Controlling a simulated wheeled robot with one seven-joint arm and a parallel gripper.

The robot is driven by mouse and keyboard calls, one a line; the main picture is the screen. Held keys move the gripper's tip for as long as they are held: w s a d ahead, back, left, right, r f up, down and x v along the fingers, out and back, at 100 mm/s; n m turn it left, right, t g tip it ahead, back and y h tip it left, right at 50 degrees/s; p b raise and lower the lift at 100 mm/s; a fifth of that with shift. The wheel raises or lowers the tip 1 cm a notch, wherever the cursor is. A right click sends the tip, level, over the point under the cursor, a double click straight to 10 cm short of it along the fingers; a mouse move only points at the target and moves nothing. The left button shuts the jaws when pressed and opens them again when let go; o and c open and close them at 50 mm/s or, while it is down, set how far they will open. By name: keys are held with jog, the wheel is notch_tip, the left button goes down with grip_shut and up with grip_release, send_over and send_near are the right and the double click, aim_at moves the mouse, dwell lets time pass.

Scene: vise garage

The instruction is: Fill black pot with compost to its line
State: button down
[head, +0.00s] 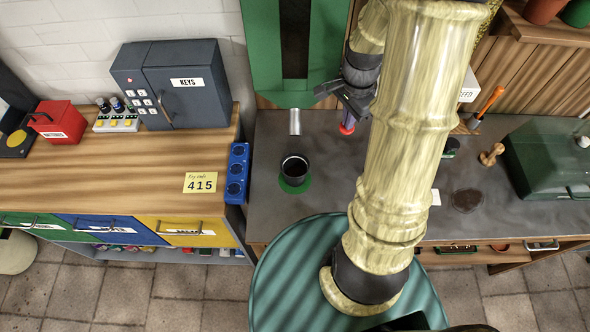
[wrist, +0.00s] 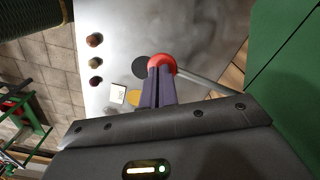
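The black pot (head: 294,168) stands upright on a green disc (head: 293,187) on the grey bench. Its inside looks dark; its line and any fill level cannot be made out. A tall green dispenser (head: 262,45) with a dark window rises behind it, its metal spout (head: 295,122) above the pot. My gripper (head: 347,122) is right of the spout, fingers pointing down. In the wrist view its purple fingers (wrist: 160,82) are close together, their tips at a red knob (wrist: 162,62) on a metal rod (wrist: 205,85). The fingers partly hide the knob; contact is unclear.
A blue rack (head: 237,172) stands left of the pot. Further left are a wooden counter (head: 105,180) and a dark keys cabinet (head: 172,82). A dark green box (head: 550,155) and orange-handled tool (head: 489,103) are at the right. My arm hides the bench's middle.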

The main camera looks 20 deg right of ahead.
jog(key=shift+r+p, duration=2.4)
jog(key=shift+r, duration=0.55)
jog(key=shift+f, duration=0.2)
jog(key=shift+f+b, duration=2.25)
jog(key=shift+f, duration=0.65)
jog(key=shift+r+p, duration=2.65)
jog(key=shift+r, duration=0.45)
jog(key=shift+f, duration=0.15)
